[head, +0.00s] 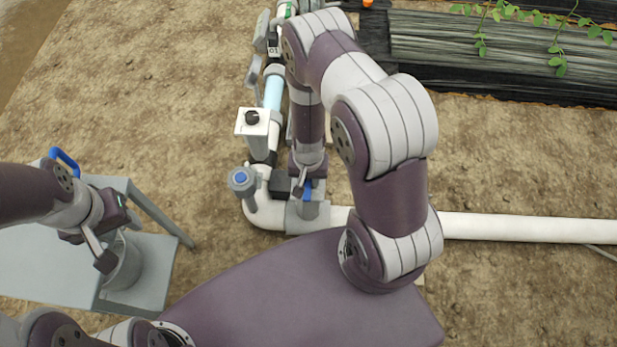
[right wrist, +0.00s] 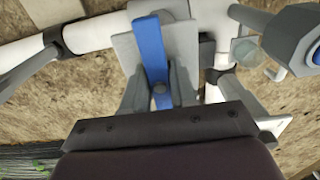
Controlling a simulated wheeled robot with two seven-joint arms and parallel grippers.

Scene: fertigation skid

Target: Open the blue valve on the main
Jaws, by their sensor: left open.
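The blue valve handle (head: 307,191) sits on a grey valve body (head: 314,210) on the white main pipe. In the right wrist view the blue handle (right wrist: 150,48) stands upright in the picture, across the line of the white pipe (right wrist: 88,35). My right gripper (head: 305,186) is down at the valve. In the right wrist view its two fingers (right wrist: 159,85) stand on either side of the handle's near part, with narrow gaps showing. My left gripper (head: 112,245) is open and away to the left, over a grey bucket (head: 125,266).
A grey fitting with a round blue top (head: 241,178) stands left of the valve. A white box with a black knob (head: 252,122) and a light-blue pipe section (head: 273,92) lie behind it. A grey stand (head: 170,268) is at left.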

